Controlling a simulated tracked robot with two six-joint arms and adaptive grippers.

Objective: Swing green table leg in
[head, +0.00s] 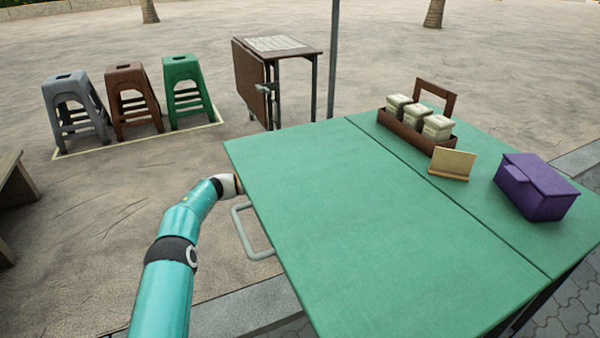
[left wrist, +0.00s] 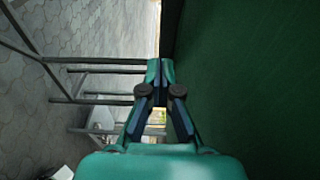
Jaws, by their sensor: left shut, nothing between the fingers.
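The green table (head: 350,220) has a flat top with a seam across it. My left arm reaches to its left edge, and the gripper is hidden beyond that edge in the head view. In the left wrist view my left gripper (left wrist: 160,72) is shut and empty, close beside a dark green panel (left wrist: 250,70) of the table. Grey-green metal tubes (left wrist: 105,70) form a frame left of the fingers. I cannot tell for sure which tube is the swinging leg, or whether the fingers touch anything. My right gripper is not in view.
A pale metal loop (head: 240,232) sticks out from the table's left edge near my arm. A caddy (head: 408,132) with jars, a card stand (head: 452,164) and a purple box (head: 537,188) stand on the right part. Stools (head: 132,100) and a folded table (head: 276,44) stand beyond.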

